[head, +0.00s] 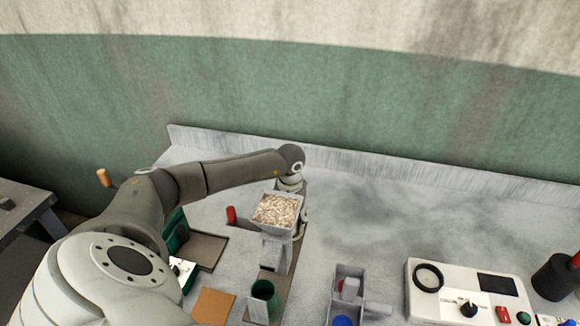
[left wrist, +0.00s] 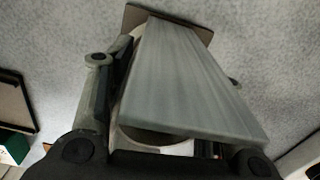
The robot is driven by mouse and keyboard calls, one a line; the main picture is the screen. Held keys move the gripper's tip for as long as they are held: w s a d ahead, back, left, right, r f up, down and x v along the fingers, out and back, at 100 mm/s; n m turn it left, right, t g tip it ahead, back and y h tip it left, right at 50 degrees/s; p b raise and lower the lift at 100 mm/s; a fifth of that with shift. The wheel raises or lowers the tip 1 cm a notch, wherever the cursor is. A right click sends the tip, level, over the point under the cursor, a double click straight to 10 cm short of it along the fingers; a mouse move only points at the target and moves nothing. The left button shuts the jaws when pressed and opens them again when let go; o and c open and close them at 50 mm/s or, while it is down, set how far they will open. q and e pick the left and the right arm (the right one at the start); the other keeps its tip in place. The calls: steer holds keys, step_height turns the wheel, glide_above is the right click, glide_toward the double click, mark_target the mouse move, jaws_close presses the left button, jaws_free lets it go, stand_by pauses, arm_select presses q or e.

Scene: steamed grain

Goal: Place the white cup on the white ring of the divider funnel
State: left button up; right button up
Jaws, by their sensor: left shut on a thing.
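A square grey funnel (head: 277,231) full of pale grain stands on the bench in the head view. My left gripper (head: 302,222) is at its right side, partly hidden behind it. In the left wrist view a grey slanted wall (left wrist: 185,80) covers much of the space between the fingers of my left gripper (left wrist: 165,88). A white curved rim (left wrist: 125,135) shows beneath it, between the fingers; it looks like the white cup, and the gripper is shut on it. The cup's body and the white ring cannot be made out in the head view. My right gripper is out of view.
A green cup (head: 263,291) stands in front of the funnel, with a brown tile (head: 213,306) at its left. A grey box (head: 345,283) and a white control box (head: 440,310) stand to the right. The bench behind them is clear.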

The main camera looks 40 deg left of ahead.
arm_select(q)
steer(key=shift+s+d+f, duration=0.15)
steer(key=shift+s+f, duration=0.15)
steer(key=shift+f, duration=0.25)
steer(key=o, duration=1.1)
steer(key=shift+d+f, duration=0.1)
steer(key=shift+r, duration=0.35)
steer(key=shift+w+r+p, duration=0.1)
steer(key=shift+r+p, duration=0.3)
steer(key=shift+p, duration=0.25)
steer(key=r+b, duration=0.1)
steer(key=r, duration=0.5)
steer(key=r+b, duration=0.2)
steer(key=r, duration=0.4)
steer(key=shift+w+a, duration=0.15)
steer(key=shift+a, duration=0.05)
